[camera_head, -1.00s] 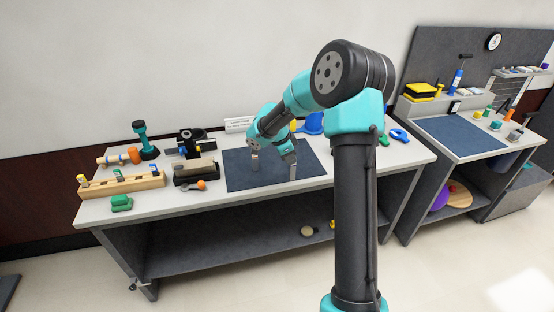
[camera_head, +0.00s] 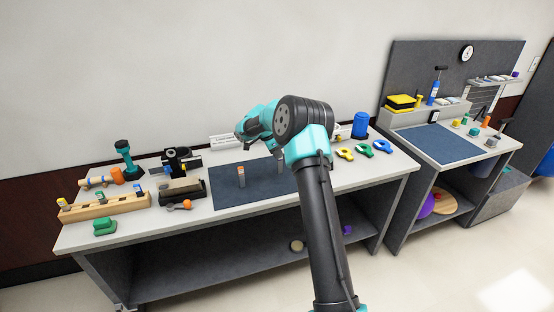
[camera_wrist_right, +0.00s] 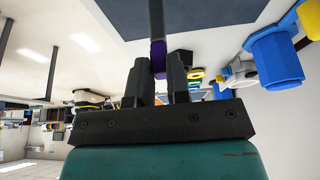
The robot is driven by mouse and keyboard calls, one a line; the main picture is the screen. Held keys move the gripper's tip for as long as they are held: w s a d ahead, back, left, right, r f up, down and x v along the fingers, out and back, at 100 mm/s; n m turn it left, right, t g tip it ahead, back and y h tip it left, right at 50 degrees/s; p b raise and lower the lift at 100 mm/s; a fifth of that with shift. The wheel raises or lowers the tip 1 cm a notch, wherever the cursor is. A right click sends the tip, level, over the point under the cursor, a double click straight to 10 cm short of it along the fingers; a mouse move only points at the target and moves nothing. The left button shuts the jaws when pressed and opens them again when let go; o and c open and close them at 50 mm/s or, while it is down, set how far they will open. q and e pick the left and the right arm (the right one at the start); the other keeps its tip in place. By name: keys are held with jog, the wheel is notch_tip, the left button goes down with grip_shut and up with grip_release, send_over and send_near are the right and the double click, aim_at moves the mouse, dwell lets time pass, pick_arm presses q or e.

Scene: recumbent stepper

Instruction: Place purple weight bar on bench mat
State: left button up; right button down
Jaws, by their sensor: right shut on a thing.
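The purple weight bar (camera_wrist_right: 157,48) is pinched between the fingers of my right gripper (camera_wrist_right: 158,72) in the right wrist view; a dark grey shaft runs on from it to the top edge. In the head view my right forearm reaches over the bench, and the fingers and bar cannot be made out. The dark blue bench mat (camera_head: 226,196) lies at the bench's middle, and a dark blue mat also shows in the right wrist view (camera_wrist_right: 225,12). My left gripper is out of view.
A wooden rack (camera_head: 104,206), a teal dumbbell-like tool (camera_head: 127,160) and a green block (camera_head: 104,226) crowd the bench's left. Coloured clips (camera_head: 363,150) and a blue container (camera_head: 361,124) stand at the right. A second bench with its own mat (camera_head: 438,144) stands farther right.

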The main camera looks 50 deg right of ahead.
jog(key=shift+w+d, duration=0.25)
jog(key=shift+d, duration=0.05)
jog(key=shift+f, duration=1.75)
jog(key=shift+f, duration=0.15)
jog(key=c, duration=1.1)
grip_release()
jog(key=v, duration=1.2)
